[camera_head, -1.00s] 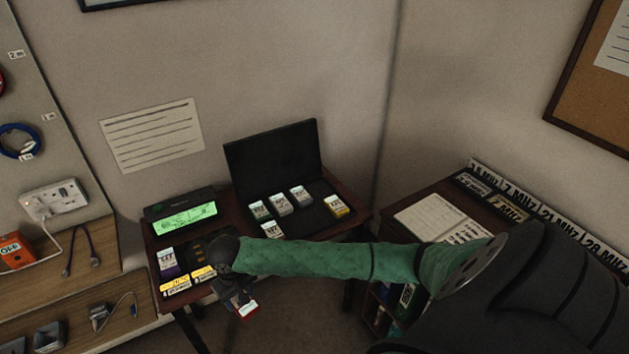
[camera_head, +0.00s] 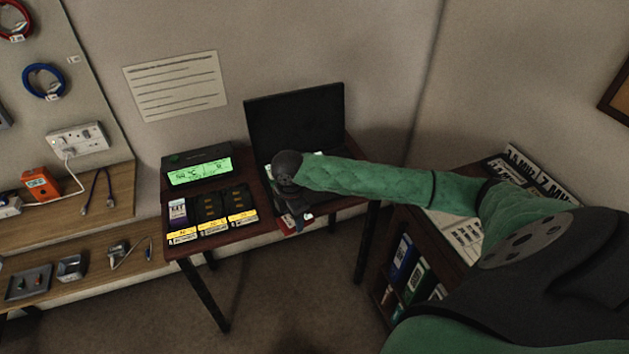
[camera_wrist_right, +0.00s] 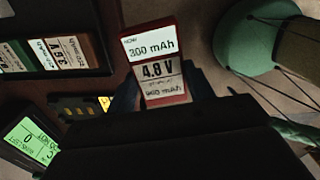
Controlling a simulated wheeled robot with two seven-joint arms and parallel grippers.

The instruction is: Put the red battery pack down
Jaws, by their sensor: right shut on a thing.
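The red battery pack (camera_wrist_right: 157,60), with a white label reading 300 mAh and 4.8 V, is between the fingers of my right gripper (camera_wrist_right: 165,95) in the right wrist view. In the head view my right gripper (camera_head: 293,220) is at the table's front edge, before the open black case (camera_head: 296,125). Only a small red and white part of the pack (camera_head: 307,217) shows there. My forearm hides most of the case's inside. Several other packs (camera_wrist_right: 60,52) lie in the case in the wrist view. My left gripper is out of view.
The charger (camera_head: 198,172) with a lit green screen stands left of the case. Its left bay holds a purple pack (camera_head: 178,211); the two bays beside it look empty. A shelf of binders (camera_head: 405,262) stands at right. Floor shows below the table's front edge.

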